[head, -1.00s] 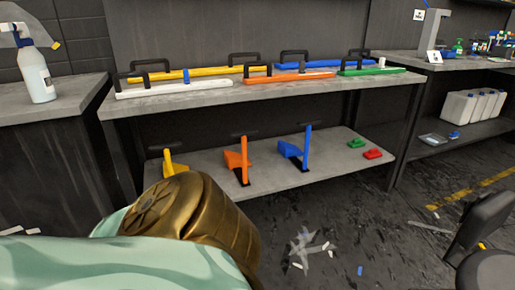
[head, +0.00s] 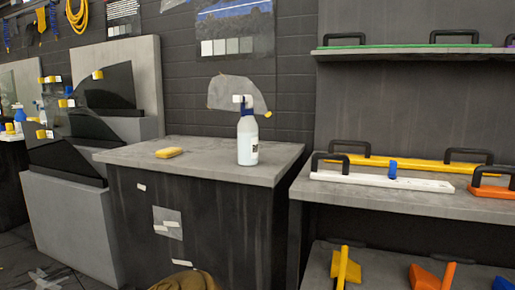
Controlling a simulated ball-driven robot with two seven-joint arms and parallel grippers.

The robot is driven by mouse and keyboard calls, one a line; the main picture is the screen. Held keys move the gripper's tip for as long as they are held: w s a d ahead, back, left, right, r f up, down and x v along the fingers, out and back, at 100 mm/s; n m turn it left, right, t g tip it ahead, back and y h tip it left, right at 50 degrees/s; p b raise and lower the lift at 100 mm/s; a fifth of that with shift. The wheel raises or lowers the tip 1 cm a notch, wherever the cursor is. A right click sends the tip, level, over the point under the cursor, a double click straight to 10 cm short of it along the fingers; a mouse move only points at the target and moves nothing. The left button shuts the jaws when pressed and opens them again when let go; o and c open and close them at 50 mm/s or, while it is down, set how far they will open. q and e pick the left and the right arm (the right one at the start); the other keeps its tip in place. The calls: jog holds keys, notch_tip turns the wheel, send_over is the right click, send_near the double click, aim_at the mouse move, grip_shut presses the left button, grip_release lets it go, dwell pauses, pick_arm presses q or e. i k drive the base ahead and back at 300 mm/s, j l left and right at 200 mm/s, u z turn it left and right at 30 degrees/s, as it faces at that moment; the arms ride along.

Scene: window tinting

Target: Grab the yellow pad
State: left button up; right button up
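The yellow pad (head: 169,153) lies flat on the grey top of a dark cabinet (head: 130,155), toward its left part. A white spray bottle (head: 247,140) with a blue neck stands upright to the right of the pad on the same top. Neither of my grippers shows in the head view. Only a small brown-gold piece of my own body shows at the bottom edge.
A shelf unit (head: 440,205) at the right holds yellow, white and orange tools with black handles. Dark tinted panels (head: 107,90) with yellow blocks lean on grey stands at the left. The cabinet top around the pad is clear.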

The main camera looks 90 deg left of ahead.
aim_at(167, 153)
jog(key=u, duration=3.15)
